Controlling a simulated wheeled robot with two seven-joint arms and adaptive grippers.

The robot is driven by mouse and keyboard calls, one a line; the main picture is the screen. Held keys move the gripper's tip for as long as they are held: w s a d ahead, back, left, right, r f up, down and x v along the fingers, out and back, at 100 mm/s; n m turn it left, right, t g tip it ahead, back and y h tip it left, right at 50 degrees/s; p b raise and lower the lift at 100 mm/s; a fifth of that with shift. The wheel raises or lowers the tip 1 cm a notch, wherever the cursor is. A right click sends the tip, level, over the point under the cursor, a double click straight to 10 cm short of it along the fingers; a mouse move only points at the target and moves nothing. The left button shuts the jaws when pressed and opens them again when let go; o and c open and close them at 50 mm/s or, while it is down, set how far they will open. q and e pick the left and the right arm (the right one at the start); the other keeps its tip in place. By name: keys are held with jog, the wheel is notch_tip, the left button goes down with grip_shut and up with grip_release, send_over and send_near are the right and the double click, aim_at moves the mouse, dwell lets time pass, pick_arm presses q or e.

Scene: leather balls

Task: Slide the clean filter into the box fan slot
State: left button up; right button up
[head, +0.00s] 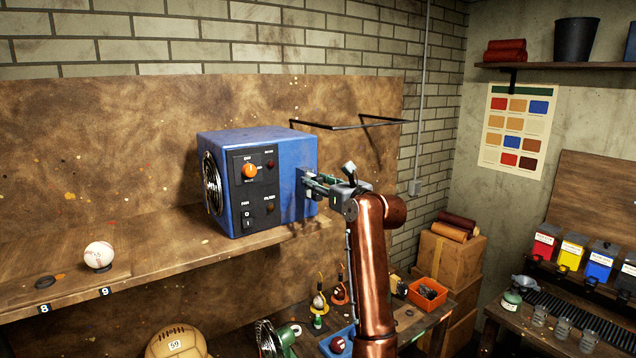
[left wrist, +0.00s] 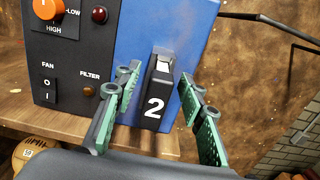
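The blue box fan (head: 297,152) stands on the wooden shelf, with a round black grille on its left and a dark control panel. In the left wrist view, a black tab marked 2 (left wrist: 154,113) with a pale metal top stands out from the fan's blue side (left wrist: 200,30). It may be part of a filter; the rest is hidden, and I cannot tell whether it is clean. My left gripper (head: 318,186) is at the fan's right side. Its green-padded fingers (left wrist: 164,95) are open, one on each side of the tab, with gaps showing. My right gripper is not in view.
A black wire frame (head: 345,126) juts from the back board behind the fan. A baseball (head: 99,255) sits on the wooden shelf (head: 165,240) at left. A lower bench holds an orange bin (head: 427,293) and small items. The shelf between baseball and fan is clear.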

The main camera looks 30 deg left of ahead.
pick_arm(q)
jog(key=shift+d, duration=0.1)
jog(key=v, duration=1.2)
